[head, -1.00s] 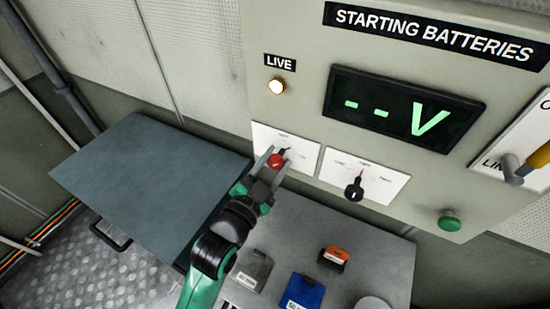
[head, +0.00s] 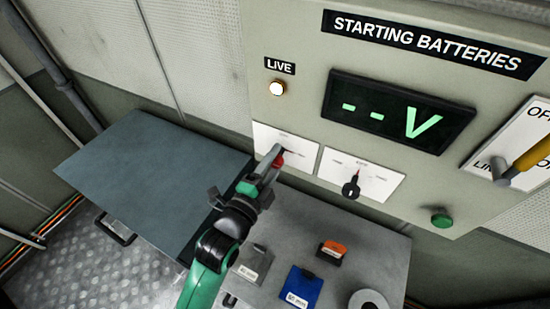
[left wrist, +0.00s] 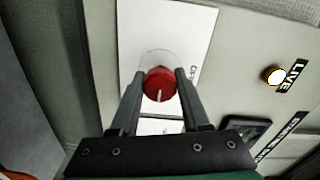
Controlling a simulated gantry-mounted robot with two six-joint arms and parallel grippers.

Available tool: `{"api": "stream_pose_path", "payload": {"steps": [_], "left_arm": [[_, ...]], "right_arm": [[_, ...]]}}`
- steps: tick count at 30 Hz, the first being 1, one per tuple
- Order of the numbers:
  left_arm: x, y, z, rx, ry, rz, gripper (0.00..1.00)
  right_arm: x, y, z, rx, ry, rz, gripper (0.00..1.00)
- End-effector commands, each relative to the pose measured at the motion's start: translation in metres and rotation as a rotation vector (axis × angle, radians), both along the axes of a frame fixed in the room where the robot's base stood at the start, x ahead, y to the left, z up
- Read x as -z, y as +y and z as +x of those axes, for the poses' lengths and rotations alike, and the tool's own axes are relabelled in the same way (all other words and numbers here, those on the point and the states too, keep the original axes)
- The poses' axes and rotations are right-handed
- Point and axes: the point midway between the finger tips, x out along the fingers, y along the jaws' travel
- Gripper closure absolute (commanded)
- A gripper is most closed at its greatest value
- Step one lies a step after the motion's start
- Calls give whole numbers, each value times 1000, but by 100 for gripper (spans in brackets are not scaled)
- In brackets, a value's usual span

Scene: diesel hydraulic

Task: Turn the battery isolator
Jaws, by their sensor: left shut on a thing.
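The battery isolator is a red round knob (head: 278,161) on a white plate (head: 266,135) at the lower left of the panel. It also shows in the left wrist view as a red knob (left wrist: 160,84) with a pale pointer mark. My left gripper (head: 272,158) is at the knob, with a finger on each side of it, shut on it. The gripper hides part of the knob and plate in the head view. In the left wrist view the two fingers (left wrist: 159,90) flank the knob. My right gripper is not in view.
A black knob (head: 351,189) on a second white plate, a green button (head: 441,219) and a yellow-handled lever (head: 530,155) are to the right. The LIVE lamp (head: 277,88) is lit. Below, a grey shelf (head: 320,230) holds orange, blue and grey items.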

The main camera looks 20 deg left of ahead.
Motion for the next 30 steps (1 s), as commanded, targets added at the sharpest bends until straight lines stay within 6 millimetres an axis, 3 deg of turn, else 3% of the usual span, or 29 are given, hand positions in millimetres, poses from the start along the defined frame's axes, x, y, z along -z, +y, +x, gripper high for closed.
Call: {"api": "stream_pose_path", "payload": {"steps": [17,18,21,23,30], "left_arm": [[0,0,0,0,-3,37,100],[0,0,0,0,-3,37,48],[0,0,0,0,-3,36,30],[0,0,0,0,-3,36,24],[0,0,0,0,-2,35,24]], "right_arm": [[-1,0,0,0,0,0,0],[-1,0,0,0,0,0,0],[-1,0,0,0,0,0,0],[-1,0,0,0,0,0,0],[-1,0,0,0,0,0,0]]}}
